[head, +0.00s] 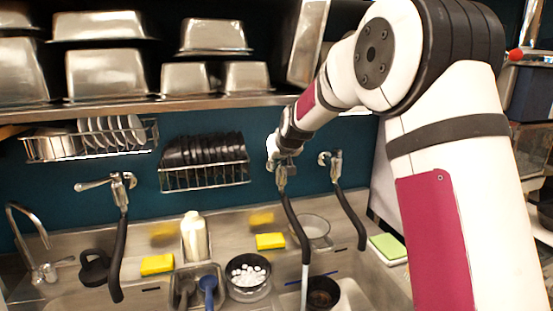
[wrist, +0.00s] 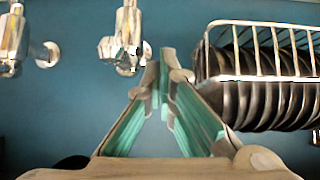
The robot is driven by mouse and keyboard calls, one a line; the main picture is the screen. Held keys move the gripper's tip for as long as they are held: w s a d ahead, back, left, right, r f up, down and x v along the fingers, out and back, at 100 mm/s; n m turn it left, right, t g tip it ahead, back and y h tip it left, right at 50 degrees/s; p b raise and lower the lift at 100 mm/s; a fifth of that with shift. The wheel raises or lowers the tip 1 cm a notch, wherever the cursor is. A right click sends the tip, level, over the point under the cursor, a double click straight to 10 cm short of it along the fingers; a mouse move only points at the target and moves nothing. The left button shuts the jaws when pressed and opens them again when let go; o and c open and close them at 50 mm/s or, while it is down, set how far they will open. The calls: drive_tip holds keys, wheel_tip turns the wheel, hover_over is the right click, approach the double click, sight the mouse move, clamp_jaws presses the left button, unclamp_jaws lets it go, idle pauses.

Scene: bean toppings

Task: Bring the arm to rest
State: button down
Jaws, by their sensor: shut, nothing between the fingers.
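My arm reaches in from the right of the head view, raised over the sink, with its far end close to the wall taps. My gripper (wrist: 163,68) shows in the wrist view, with its teal-lined fingers meeting at the tips and nothing between them. In the head view the fingers are hard to make out beside the middle tap (head: 282,175).
A wire rack of dark plates (head: 205,163) hangs left of my gripper; it also shows in the wrist view (wrist: 265,75). A metal shelf (head: 150,108) is above. A bowl of white pieces (head: 248,271), yellow sponges (head: 270,241) and a bottle (head: 195,238) are below.

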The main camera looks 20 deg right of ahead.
drive_tip(key=s+a+r+g+b, duration=0.15)
drive_tip(key=s+r, duration=0.35)
drive_tip(key=s, duration=0.5)
drive_tip(key=s+a+f+g+b, duration=0.1)
drive_tip(key=s+f, duration=0.1)
drive_tip(key=s, duration=1.5)
drive_tip(key=s+a+f+g+b, duration=0.1)
drive_tip(key=s+f+g, duration=0.1)
drive_tip(key=s, duration=1.5)
drive_tip(key=shift+s+f, duration=0.25)
drive_tip(key=shift+f, duration=0.6)
drive_tip(key=shift+a, duration=0.1)
